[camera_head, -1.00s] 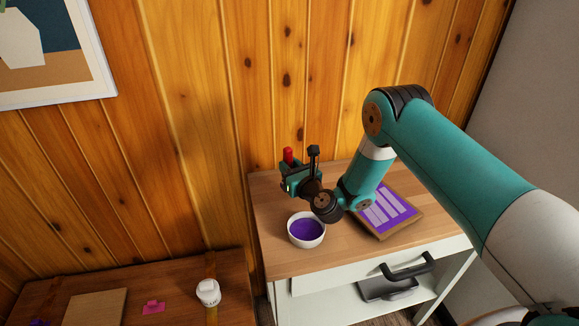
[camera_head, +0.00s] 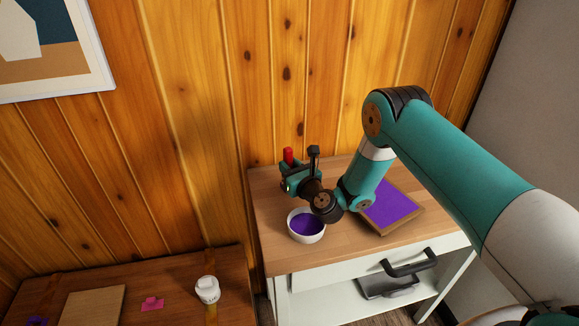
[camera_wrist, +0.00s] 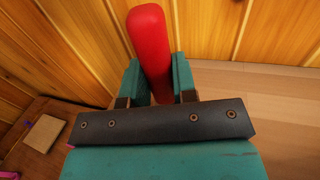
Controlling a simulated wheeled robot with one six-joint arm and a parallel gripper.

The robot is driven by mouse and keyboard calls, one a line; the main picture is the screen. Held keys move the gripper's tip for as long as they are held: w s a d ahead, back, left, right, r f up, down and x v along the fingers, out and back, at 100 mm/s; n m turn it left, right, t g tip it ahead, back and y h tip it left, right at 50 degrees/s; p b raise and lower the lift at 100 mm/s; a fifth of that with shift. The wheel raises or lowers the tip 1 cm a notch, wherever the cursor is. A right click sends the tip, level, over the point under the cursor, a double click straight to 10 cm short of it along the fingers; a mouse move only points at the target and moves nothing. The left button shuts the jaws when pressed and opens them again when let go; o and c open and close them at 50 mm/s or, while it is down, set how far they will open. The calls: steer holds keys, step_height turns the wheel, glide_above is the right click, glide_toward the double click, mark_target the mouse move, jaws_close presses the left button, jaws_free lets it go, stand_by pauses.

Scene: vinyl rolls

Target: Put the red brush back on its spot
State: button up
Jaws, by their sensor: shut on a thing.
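The red brush (camera_wrist: 150,45) stands between the two teal fingers of my gripper (camera_wrist: 158,85) in the wrist view. The fingers are shut on it. In the head view only its red upper end (camera_head: 288,155) shows above my gripper (camera_head: 291,176); its lower part is hidden. My gripper is over the back left part of the light wooden tabletop (camera_head: 275,263), behind the white bowl. I cannot tell whether the brush touches the tabletop.
A white bowl (camera_head: 306,238) with purple contents stands in front of my gripper. A purple board with a wooden frame (camera_head: 410,223) lies to the right, under my arm. A lower dark table (camera_head: 175,265) at left holds a white-lidded cup (camera_head: 208,289), a pink piece (camera_head: 152,304) and a board (camera_head: 92,307).

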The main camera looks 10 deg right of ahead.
steer(key=shift+f, duration=0.2)
stand_by(0.4)
steer(key=o, duration=1.8)
steer(key=shift+s+d+f+b, duration=0.15)
steer(key=shift+s+b, duration=0.35)
steer(key=shift+b, duration=0.75)
steer(key=b+v, duration=0.1)
steer(key=b, duration=0.2)
steer(key=shift+s+d, duration=0.1)
steer(key=shift+s, duration=0.2)
steer(key=b+v, duration=0.3)
steer(key=b, duration=0.6)
steer(key=shift+s+d, duration=0.1)
steer(key=shift+s, duration=0.15)
